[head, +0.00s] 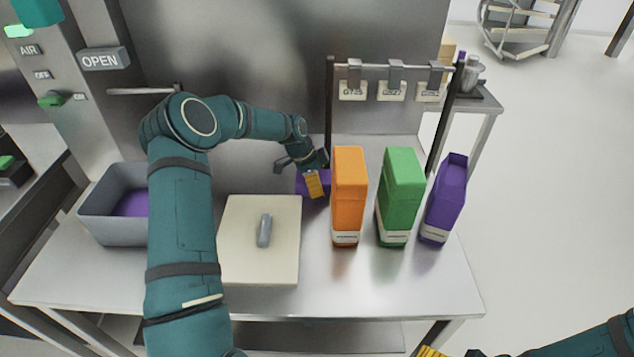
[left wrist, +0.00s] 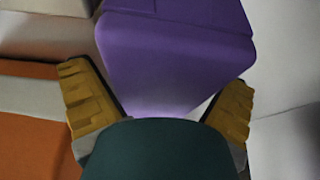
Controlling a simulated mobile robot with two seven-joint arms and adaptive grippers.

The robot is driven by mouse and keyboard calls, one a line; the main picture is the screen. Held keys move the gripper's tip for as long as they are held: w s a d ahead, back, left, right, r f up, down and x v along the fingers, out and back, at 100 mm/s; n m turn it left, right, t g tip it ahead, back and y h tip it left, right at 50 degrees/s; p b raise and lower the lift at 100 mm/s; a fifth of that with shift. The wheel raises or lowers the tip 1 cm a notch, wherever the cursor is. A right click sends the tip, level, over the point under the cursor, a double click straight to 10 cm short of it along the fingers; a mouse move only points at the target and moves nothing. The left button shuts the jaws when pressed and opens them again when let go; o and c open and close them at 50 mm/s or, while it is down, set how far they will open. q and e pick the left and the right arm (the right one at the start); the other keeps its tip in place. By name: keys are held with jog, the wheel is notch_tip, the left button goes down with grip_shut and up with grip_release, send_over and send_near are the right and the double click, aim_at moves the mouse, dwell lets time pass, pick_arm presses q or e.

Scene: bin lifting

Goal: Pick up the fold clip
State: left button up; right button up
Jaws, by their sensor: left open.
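No part is plainly marked as the fold clip. Several grey clips (head: 396,72) with cream labels hang on the rail at the back right. A small grey bar (head: 265,231) lies on a square cream board (head: 235,262); I cannot tell whether it is a clip or a handle. My right gripper (head: 430,352) barely shows at the bottom edge.
An orange carton (head: 348,190), a green carton (head: 401,190) and a purple carton (head: 444,200) stand on the steel table (head: 400,285). A grey bin (head: 108,220) with something purple inside is at the left. The table's front right is clear.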

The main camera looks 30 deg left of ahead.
pick_arm(q)
jog(key=c, duration=1.1)
